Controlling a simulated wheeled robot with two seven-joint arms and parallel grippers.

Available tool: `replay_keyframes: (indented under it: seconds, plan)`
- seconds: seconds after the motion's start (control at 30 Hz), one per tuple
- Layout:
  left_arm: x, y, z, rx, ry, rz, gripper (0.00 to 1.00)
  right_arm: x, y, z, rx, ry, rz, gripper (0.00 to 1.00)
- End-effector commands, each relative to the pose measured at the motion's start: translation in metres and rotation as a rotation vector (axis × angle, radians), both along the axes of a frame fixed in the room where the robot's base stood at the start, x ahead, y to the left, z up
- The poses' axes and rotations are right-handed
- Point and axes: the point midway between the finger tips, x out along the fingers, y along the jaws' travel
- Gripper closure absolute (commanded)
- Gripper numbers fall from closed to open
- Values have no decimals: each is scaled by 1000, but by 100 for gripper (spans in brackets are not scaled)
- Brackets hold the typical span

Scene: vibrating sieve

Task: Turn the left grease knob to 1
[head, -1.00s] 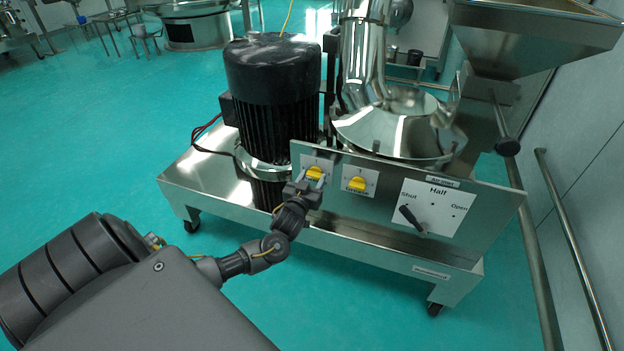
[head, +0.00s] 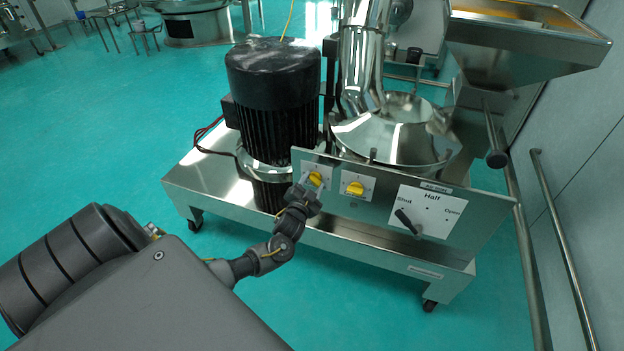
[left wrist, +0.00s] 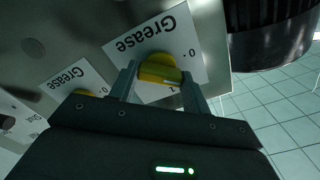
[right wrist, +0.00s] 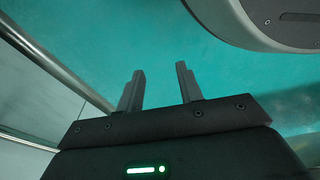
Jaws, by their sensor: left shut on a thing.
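The left grease knob (head: 316,178) is yellow and sits on a white plate at the left end of the steel control panel. My left gripper (head: 309,187) is at this knob, its fingers on both sides of it. In the left wrist view the yellow knob (left wrist: 160,74) lies between the two fingertips (left wrist: 162,84), in front of a plate marked "Grease" with digits partly hidden. The exact setting the knob points at cannot be read. My right gripper (right wrist: 160,90) shows only in the right wrist view, with its fingers apart and nothing between them.
A second yellow grease knob (head: 355,188) is just right of the first. Further right is a black lever (head: 406,221) on a Shut/Half/Open plate. A black motor (head: 273,95) stands behind the panel. A steel hopper (head: 530,50) overhangs at the right. Open floor lies in front.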

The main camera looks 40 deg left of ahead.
Motion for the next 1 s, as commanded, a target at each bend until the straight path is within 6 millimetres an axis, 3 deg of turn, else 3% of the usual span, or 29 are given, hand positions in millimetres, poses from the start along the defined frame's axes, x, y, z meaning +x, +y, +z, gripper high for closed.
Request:
replay_keyframes:
  seconds: [0.2,0.5,1.0]
  plan:
    - [1,-1,3,193,68,-1,76,-31,-16,-29,-20,28,8,64]
    - [1,-2,3,460,160,-2,76,-74,-38,-56,-42,55,17,64]
    - [1,-2,0,781,271,-3,76,-125,-65,-71,-68,80,26,64]
